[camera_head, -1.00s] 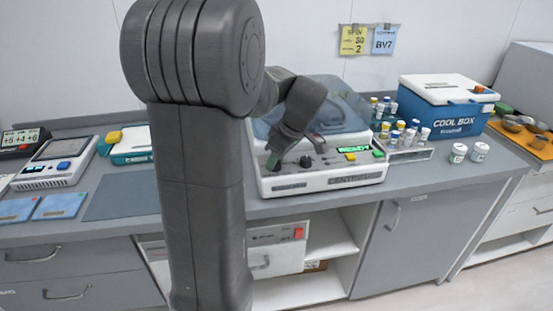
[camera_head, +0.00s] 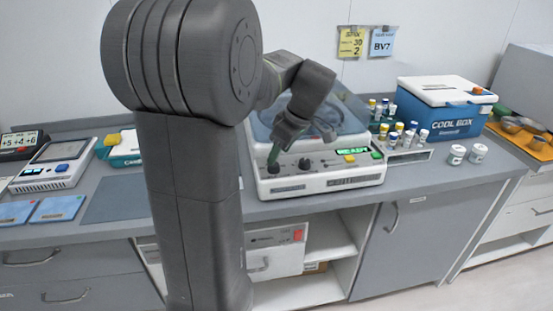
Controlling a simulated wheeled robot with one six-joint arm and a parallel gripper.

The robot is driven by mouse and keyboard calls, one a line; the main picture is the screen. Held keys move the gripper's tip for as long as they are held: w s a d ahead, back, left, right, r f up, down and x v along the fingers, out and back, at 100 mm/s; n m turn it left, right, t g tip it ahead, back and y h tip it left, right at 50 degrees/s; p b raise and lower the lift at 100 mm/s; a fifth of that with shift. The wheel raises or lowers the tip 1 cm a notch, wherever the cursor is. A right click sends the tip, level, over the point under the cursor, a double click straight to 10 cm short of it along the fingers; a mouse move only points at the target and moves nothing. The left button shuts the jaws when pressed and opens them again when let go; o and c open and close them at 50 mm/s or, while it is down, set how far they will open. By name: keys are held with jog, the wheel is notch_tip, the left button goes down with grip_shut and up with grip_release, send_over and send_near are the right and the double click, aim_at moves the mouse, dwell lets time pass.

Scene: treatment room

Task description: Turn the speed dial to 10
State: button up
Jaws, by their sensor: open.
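The centrifuge (camera_head: 330,184) is a white box with a bluish lid on the counter. Its sloped front panel carries two dark knobs, a green display reading READY (camera_head: 352,151), a yellow button (camera_head: 350,158) and a green button. One dark knob (camera_head: 304,164) stands near the panel's middle. Another dark knob (camera_head: 273,168) is at the panel's left end, just under my gripper. I cannot read which knob is the speed dial or its marks. My gripper (camera_head: 274,154) points down over the left knob, open; whether its fingers touch the knob is hard to tell.
A rack of vials (camera_head: 400,140) stands right of the centrifuge, with two loose jars (camera_head: 457,155) beyond it. A blue cool box (camera_head: 445,108) is behind. Left are a scale-like device (camera_head: 55,165) and blue packets (camera_head: 57,208). A grey mat (camera_head: 115,198) lies bare.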

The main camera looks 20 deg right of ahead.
aim_at(276, 165)
jog(key=v, duration=0.9)
jog(key=x, duration=1.3)
jog(key=shift+w+a+f, duration=0.1)
jog(key=shift+f, duration=0.2)
jog(key=shift+r, duration=0.1)
